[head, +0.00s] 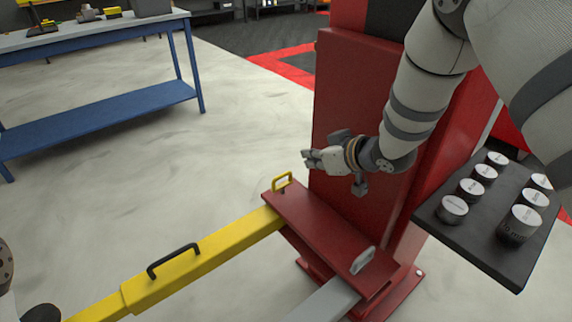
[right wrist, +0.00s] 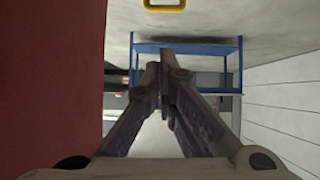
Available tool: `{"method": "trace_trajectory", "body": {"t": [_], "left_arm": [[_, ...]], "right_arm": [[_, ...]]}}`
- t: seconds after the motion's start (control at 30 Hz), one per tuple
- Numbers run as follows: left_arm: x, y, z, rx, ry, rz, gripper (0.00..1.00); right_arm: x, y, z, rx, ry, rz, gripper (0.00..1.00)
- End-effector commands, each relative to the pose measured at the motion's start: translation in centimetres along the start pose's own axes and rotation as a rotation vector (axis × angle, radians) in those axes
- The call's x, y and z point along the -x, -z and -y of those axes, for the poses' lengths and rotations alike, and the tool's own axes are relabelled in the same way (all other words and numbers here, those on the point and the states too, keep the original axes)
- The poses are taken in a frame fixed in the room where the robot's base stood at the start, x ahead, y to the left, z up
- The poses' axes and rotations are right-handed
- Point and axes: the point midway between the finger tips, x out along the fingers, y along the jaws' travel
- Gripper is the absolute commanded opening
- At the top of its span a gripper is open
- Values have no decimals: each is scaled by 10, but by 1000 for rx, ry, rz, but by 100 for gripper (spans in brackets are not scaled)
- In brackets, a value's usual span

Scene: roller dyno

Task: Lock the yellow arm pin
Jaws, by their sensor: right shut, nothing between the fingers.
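The yellow arm pin (head: 283,181) shows as a small yellow loop handle standing up from the left end of the red carriage plate (head: 320,222), where the yellow arm (head: 205,245) meets it. In the right wrist view its loop (right wrist: 165,4) is cut off by the top edge. My right gripper (head: 308,160) is a little above and to the right of the pin, pointing left, apart from it. Its fingers are closed together and empty, as the right wrist view (right wrist: 165,62) also shows. Parts of my left arm show at the lower left edge; its fingertips do not.
A red column (head: 355,110) stands right behind my right gripper. A grey pin handle (head: 362,260) sits above a grey arm (head: 325,300). A black handle (head: 173,261) is on the yellow arm. A dark tray with several weights (head: 485,225) is at right. A blue bench (head: 100,100) stands far left.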

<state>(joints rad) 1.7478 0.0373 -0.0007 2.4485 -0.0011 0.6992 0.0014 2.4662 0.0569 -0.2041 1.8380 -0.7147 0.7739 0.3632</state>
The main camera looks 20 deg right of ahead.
Motion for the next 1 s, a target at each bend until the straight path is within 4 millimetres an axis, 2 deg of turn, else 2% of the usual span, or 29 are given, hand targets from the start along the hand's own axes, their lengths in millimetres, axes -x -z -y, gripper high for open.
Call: {"method": "trace_trajectory", "body": {"t": [0.1, 0.33, 0.43, 0.57, 0.9, 1.0], "left_arm": [[-1, 0, 0, 0, 1, 1, 31], [0, 0, 0, 0, 1, 1, 31], [-3, -1, 0, 0, 1, 7, 31], [-11, -6, 0, 0, 2, 29, 31], [-36, -16, 1, -2, 5, 88, 31], [-39, -18, 1, -2, 5, 93, 31]], "right_arm": [[0, 8, -2, 10, 2, -13, 0], [0, 7, -2, 9, 1, -12, 0], [-6, 5, -1, 9, 2, -10, 0], [-30, 2, 0, 9, 4, -6, 0], [-105, 1, 0, 8, 3, -6, 0], [-116, -10, -1, 6, 2, -5, 0]]}}
